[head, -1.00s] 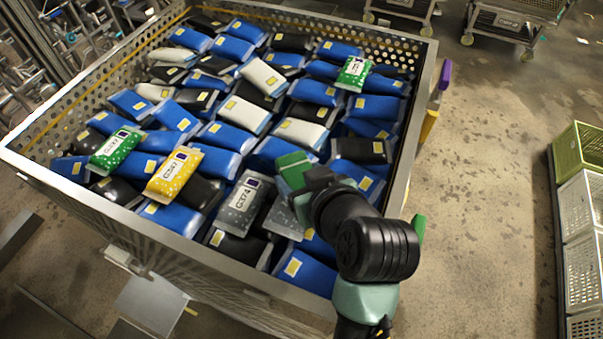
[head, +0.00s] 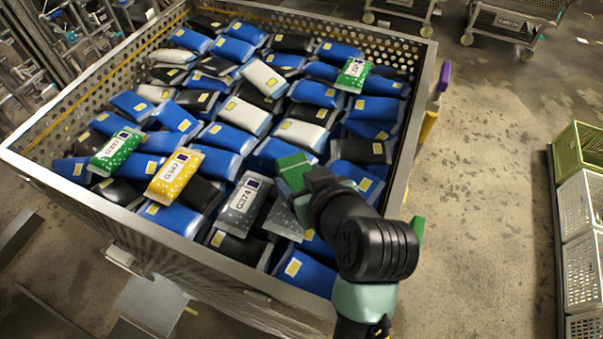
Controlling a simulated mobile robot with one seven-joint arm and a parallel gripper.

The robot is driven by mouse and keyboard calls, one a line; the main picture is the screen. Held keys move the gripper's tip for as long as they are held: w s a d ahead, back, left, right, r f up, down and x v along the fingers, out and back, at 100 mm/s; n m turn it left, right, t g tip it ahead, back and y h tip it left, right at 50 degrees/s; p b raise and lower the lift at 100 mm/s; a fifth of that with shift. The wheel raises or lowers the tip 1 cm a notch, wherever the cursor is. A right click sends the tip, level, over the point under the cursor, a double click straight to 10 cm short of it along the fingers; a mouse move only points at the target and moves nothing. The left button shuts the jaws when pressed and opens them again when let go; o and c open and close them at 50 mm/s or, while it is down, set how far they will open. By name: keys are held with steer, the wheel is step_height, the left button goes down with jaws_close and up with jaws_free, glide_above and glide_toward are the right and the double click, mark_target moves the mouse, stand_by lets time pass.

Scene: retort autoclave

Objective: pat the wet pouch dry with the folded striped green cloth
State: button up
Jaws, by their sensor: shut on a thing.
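My gripper (head: 308,180) is low over the front right part of a metal basket full of pouches. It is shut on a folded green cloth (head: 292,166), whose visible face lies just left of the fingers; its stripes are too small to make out. A grey speckled pouch (head: 240,208) labelled G374 lies to the left of the gripper. Another grey pouch (head: 283,222) lies just below the gripper, partly hidden by it. A yellow speckled pouch (head: 173,175) and a green speckled pouch (head: 115,149) lie further left. Which pouch is wet, and whether the cloth touches one, I cannot tell.
The perforated basket (head: 75,108) holds many blue, black and white pouches. Another green pouch (head: 353,74) lies at the back right. Purple (head: 444,76) and yellow (head: 429,125) items hang outside the right wall. Stacked crates (head: 582,205) stand far right; the floor between is clear.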

steer(key=shift+r+p, duration=2.9)
steer(key=shift+r, duration=0.55)
steer(key=shift+f, duration=0.2)
steer(key=shift+s+a+f+b, duration=0.15)
steer(key=shift+s+f+b, duration=0.2)
steer(key=shift+f+b, duration=0.55)
steer(key=shift+s+a+f+b, duration=0.15)
steer(key=shift+s+f+b, duration=0.25)
steer(key=shift+f+b, duration=0.4)
steer(key=shift+s+a+f+b, duration=0.15)
steer(key=shift+s+f+b, duration=0.2)
steer(key=shift+f+b, duration=0.55)
steer(key=shift+f+p, duration=0.15)
steer(key=shift+p, duration=0.15)
steer(key=shift+f+b, duration=0.45)
steer(key=shift+f, duration=0.15)
steer(key=shift+r, duration=0.1)
step_height(320, 180, up, 7)
steer(key=p, duration=0.6)
steer(key=shift+p, duration=0.35)
